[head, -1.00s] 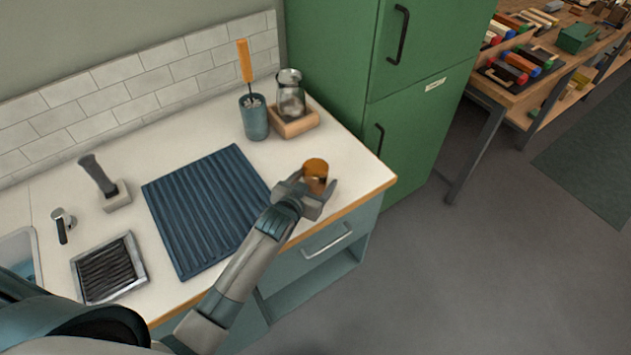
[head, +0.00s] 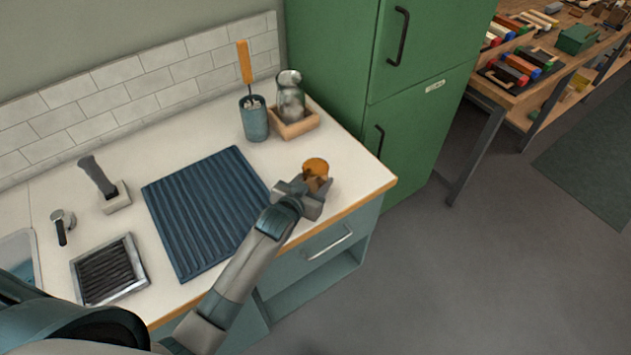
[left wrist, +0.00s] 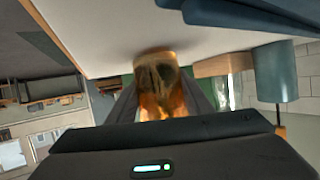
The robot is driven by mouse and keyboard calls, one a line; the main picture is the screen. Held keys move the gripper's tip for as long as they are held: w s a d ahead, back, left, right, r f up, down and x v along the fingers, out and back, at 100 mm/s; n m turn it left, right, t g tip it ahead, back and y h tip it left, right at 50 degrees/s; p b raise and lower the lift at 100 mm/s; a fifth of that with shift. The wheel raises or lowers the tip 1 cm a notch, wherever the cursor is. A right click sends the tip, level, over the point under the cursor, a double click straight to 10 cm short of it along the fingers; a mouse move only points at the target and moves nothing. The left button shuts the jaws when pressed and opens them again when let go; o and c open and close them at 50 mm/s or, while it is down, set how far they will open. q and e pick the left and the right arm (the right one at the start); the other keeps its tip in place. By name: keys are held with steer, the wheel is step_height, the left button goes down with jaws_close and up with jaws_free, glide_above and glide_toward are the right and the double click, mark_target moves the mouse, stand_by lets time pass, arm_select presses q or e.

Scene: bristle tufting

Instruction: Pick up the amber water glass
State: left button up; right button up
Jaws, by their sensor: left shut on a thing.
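The amber water glass (head: 316,166) is at the right end of the white counter, close to its front edge. My left gripper (head: 312,186) is shut on the glass, with its fingers on either side of it. In the left wrist view the amber glass (left wrist: 157,80) sits between the two dark fingers, its lower part hidden by the gripper body. The glass looks upright; whether its base touches the counter is hard to tell. My right gripper is not in view.
A ribbed blue mat (head: 205,210) lies left of the gripper. Behind are a blue cup with an orange-handled brush (head: 254,120) and a glass jar on a wooden tray (head: 296,128). A green cabinet (head: 400,130) stands at the right.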

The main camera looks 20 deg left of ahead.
arm_select(q)
steer(key=shift+r+b, duration=0.4)
steer(key=shift+r, duration=1.4)
steer(key=shift+s+d+r+b, duration=0.4)
steer(key=shift+s+d+r, duration=0.65)
steer(key=shift+d, duration=0.65)
steer(key=shift+s+d+r+b, duration=0.4)
steer(key=shift+s+d+r, duration=0.3)
steer(key=shift+d+r, duration=0.75)
steer(key=shift+s+d+r+b, duration=0.4)
steer(key=shift+s+d+r, duration=0.5)
steer(key=shift+d, duration=1.05)
step_height(320, 180, up, 11)
steer(key=y, duration=0.1)
glide_above(320, 167)
steer(key=s+d, duration=0.4)
steer(key=s, duration=0.1)
steer(key=shift+n+y, duration=0.3)
steer(key=shift+n, duration=0.4)
steer(key=a+r, duration=0.2)
steer(key=r, duration=0.2)
steer(key=a+r, duration=0.2)
steer(key=r, duration=0.3)
steer(key=s+a+r, duration=0.1)
steer(key=r, duration=0.3)
steer(key=shift+s+a+r, duration=0.1)
steer(key=shift+a+r, duration=0.05)
steer(key=shift+a, duration=0.25)
steer(key=shift+a, duration=0.15)
